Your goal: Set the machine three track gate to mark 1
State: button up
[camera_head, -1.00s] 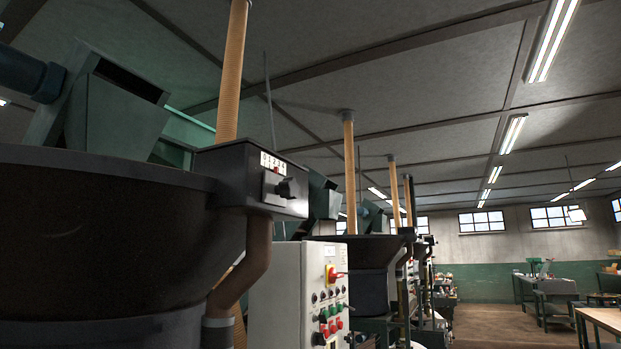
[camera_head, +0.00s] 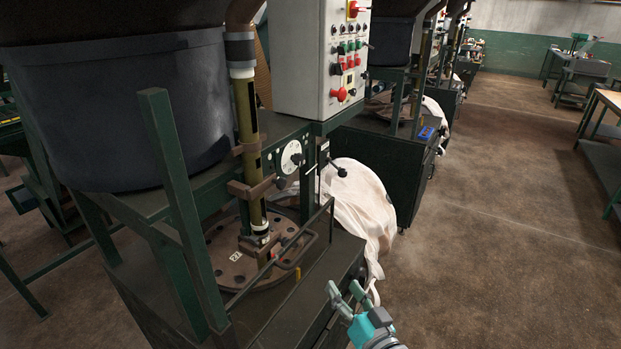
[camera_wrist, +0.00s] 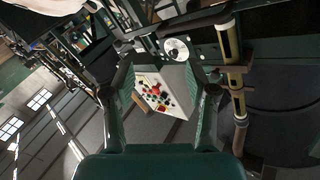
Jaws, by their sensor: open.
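No gate with a numbered scale shows in the head view now; the upper part of the near machine is out of the frame. The near machine (camera_head: 115,105) stands at the left with its dark drum, and a vertical tube (camera_head: 247,135) runs down to a round plate. A white round dial (camera_head: 291,157) is on its frame and also shows in the wrist view (camera_wrist: 175,49). My gripper (camera_head: 344,289) is at the bottom, right of the machine, open and empty. In the wrist view the gripper (camera_wrist: 160,65) has its fingers apart, with the control panel beyond them.
A white control box (camera_head: 321,60) with coloured buttons stands beside the drum. A pale sack (camera_head: 358,205) hangs low behind the dial. More machines stand in a row behind. Brown floor (camera_head: 500,220) is free on the right, with a bench (camera_head: 607,100) at the edge.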

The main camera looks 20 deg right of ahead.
jog(key=w+d+r+n+y, duration=0.2)
jog(key=w+r, duration=0.2)
jog(key=r, duration=0.7)
jog(key=w+d+r+n+t+y, duration=0.15)
jog(key=w+r, duration=0.35)
jog(key=r, duration=0.7)
jog(key=w+d+r+n+y, duration=0.2)
jog(key=w+r+y, duration=0.15)
jog(key=r, duration=0.75)
jog(key=s+a+r+n+g+y, duration=0.1)
jog(key=s+r+n+y, duration=0.15)
jog(key=r, duration=0.75)
jog(key=s+r+n+g+y, duration=0.1)
jog(key=s+r+n, duration=0.15)
jog(key=r, duration=0.75)
jog(key=s+a+r+n+g, duration=0.1)
jog(key=s+a+r+n, duration=0.15)
jog(key=s+r, duration=0.35)
jog(key=s+a+r+n+g, duration=0.25)
jog(key=s+r, duration=0.25)
jog(key=r, duration=0.3)
jog(key=d+x, duration=0.1)
jog(key=x, duration=0.9)
jog(key=shift+w+a+r+t, duration=0.15)
jog(key=shift+w+r+t, duration=0.1)
jog(key=shift+w+t, duration=0.25)
jog(key=shift+w, duration=0.1)
grip_shut()
